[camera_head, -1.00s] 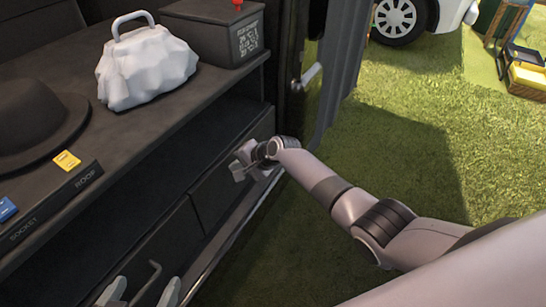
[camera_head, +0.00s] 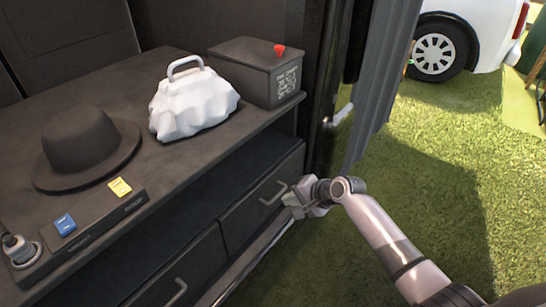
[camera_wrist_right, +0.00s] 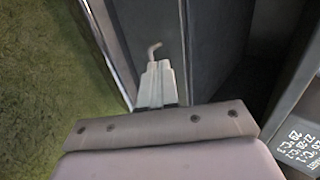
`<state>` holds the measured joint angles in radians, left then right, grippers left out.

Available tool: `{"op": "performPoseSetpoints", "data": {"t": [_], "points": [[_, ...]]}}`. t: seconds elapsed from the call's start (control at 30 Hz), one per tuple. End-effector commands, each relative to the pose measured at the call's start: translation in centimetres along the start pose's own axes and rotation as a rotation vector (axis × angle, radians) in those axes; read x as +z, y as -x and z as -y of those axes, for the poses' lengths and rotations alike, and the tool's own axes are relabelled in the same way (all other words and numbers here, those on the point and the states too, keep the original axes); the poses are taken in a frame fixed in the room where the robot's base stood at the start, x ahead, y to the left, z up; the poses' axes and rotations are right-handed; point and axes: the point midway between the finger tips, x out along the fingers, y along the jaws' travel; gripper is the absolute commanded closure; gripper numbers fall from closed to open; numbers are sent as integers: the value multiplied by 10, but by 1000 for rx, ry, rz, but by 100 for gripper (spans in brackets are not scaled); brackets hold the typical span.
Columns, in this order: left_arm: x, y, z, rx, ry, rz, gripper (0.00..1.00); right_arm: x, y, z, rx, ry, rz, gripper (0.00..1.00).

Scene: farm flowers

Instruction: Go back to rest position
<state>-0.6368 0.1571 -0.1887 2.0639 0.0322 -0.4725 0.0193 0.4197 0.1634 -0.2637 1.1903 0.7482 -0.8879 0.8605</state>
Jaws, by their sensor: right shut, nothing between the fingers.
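My right gripper (camera_head: 294,205) is shut and empty. It is in front of the right-hand drawer (camera_head: 262,200) of the dark cabinet, just below and beside that drawer's handle (camera_head: 274,193). In the right wrist view its fingers (camera_wrist_right: 157,84) are together, with a drawer handle (camera_wrist_right: 154,49) just beyond the tips. I cannot tell whether they touch it. Both drawers look closed. My left gripper is not in the head view now.
The dark counter (camera_head: 180,160) holds a black hat (camera_head: 82,140), a white bag (camera_head: 190,103), a dark box with a red knob (camera_head: 262,75), and a strip with blue and yellow switches (camera_head: 90,228). Open grass (camera_head: 430,190) lies to the right. A white vehicle (camera_head: 480,30) stands behind.

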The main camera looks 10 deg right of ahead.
Motion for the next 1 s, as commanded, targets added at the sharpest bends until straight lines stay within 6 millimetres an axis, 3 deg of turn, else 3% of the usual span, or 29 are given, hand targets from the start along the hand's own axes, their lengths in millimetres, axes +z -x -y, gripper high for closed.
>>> {"op": "performPoseSetpoints", "data": {"t": [0.23,0.47,0.7,1.0], "points": [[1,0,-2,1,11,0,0,9,2,-8,14,37,7,100],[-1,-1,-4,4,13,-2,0,59,27,-55,112,302,44,100],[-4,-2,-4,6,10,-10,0,108,84,-109,255,619,73,100],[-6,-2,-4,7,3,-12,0,146,174,-156,448,913,101,100]]}}
